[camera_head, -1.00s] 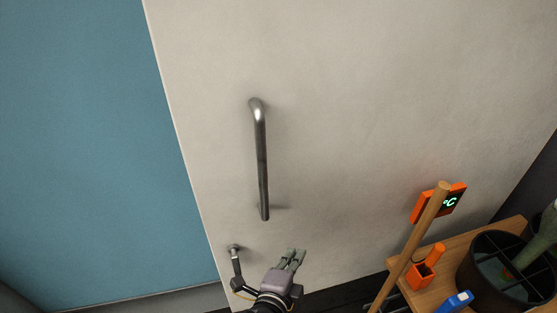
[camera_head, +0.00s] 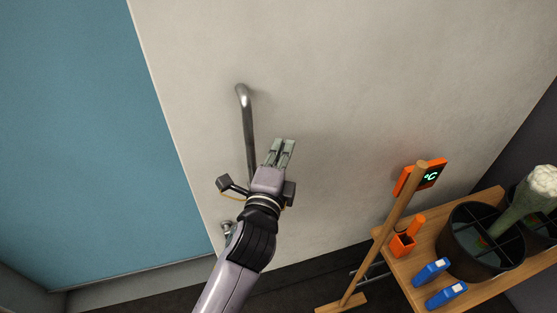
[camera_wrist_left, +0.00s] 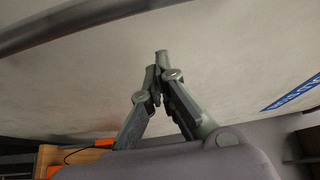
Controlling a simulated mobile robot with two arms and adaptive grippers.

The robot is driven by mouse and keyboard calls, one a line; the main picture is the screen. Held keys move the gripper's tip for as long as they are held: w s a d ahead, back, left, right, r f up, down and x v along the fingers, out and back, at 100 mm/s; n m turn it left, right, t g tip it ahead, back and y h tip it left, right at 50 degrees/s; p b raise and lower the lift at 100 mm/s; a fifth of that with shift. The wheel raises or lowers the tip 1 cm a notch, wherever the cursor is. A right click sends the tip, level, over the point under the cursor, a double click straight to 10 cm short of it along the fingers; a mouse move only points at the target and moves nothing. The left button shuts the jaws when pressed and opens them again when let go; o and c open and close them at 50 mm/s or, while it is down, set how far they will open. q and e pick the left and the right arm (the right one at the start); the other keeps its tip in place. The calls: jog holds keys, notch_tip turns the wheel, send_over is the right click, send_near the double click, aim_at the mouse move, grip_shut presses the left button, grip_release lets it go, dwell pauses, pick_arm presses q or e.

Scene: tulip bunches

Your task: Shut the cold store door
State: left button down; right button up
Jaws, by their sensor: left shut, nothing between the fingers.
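The cold store door (camera_head: 330,70) is a large pale panel filling the middle of the head view, and it also fills much of the left wrist view (camera_wrist_left: 230,60). Its metal bar handle (camera_head: 249,135) runs upright near its left edge; the lower end is hidden behind my gripper. A dark bar, likely the handle, crosses the top left of the wrist view (camera_wrist_left: 60,28). My left gripper (camera_head: 281,150) is shut and empty, just right of the handle and in front of the door. I cannot tell whether it touches the panel. My right gripper is not in view.
A blue wall (camera_head: 80,130) lies left of the door. At the lower right, a wooden table (camera_head: 405,275) bears a dark divided bucket (camera_head: 487,268) with a flower bunch (camera_head: 530,200), and blue clips (camera_head: 432,270). A wooden post (camera_head: 385,235) with an orange °C display (camera_head: 430,176) stands before the door.

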pick_arm(q)
jog(key=a, duration=0.1)
jog(key=s+a, duration=0.1)
jog(key=a, duration=0.1)
jog(key=shift+a+p, duration=0.3)
jog(key=shift+p, duration=0.1)
jog(key=shift+w+f, duration=0.1)
